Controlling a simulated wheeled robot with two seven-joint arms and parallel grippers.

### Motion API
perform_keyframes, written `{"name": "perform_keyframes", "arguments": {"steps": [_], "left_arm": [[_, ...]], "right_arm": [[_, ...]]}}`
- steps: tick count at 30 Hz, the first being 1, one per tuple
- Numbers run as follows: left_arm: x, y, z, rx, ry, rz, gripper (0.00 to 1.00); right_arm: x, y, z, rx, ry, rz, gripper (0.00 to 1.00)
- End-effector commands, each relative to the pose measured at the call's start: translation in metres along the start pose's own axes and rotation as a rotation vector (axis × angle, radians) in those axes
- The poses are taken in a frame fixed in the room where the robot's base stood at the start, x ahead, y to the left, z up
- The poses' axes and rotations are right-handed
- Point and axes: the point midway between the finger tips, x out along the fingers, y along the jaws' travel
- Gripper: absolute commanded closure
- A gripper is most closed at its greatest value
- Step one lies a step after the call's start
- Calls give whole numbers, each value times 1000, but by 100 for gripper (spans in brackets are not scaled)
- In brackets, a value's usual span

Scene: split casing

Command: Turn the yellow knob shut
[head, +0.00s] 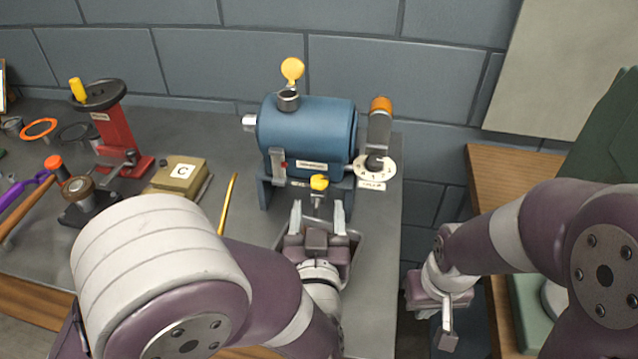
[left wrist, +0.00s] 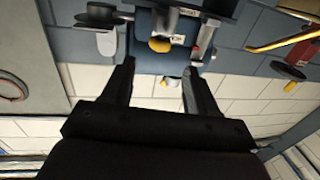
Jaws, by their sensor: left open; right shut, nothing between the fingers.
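The yellow knob (head: 319,183) sits low on the front of the blue casing (head: 308,130), above a small tap spout. It also shows in the left wrist view (left wrist: 160,46), upside down and beyond the fingertips. My left gripper (head: 318,212) is open just in front of and below the knob, with its fingers pointing at the casing. The knob appears apart from the fingers. My right gripper (head: 446,325) is shut and empty, low at the right, beyond the bench's right edge. A second yellow piece, a round cap (head: 292,69), stands raised above the filler neck on top of the casing.
A dial plate (head: 375,168) is at the casing's right, close to the knob. A yellow rod (head: 228,204), a box marked C (head: 180,178) and a red stand (head: 118,135) are to the left.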

Motion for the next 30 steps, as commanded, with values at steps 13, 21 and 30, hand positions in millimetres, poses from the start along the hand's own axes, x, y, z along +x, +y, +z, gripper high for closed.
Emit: {"name": "perform_keyframes", "arguments": {"steps": [13, 21, 30], "left_arm": [[70, 0, 0, -1, -1, 1, 41], [72, 1, 0, -1, -1, 3, 41], [72, 1, 0, -1, -1, 3, 97]], "right_arm": [[-4, 0, 0, 0, 0, 0, 100], [-4, 0, 0, 0, 0, 0, 100], [-4, 0, 0, 0, 0, 0, 100]]}}
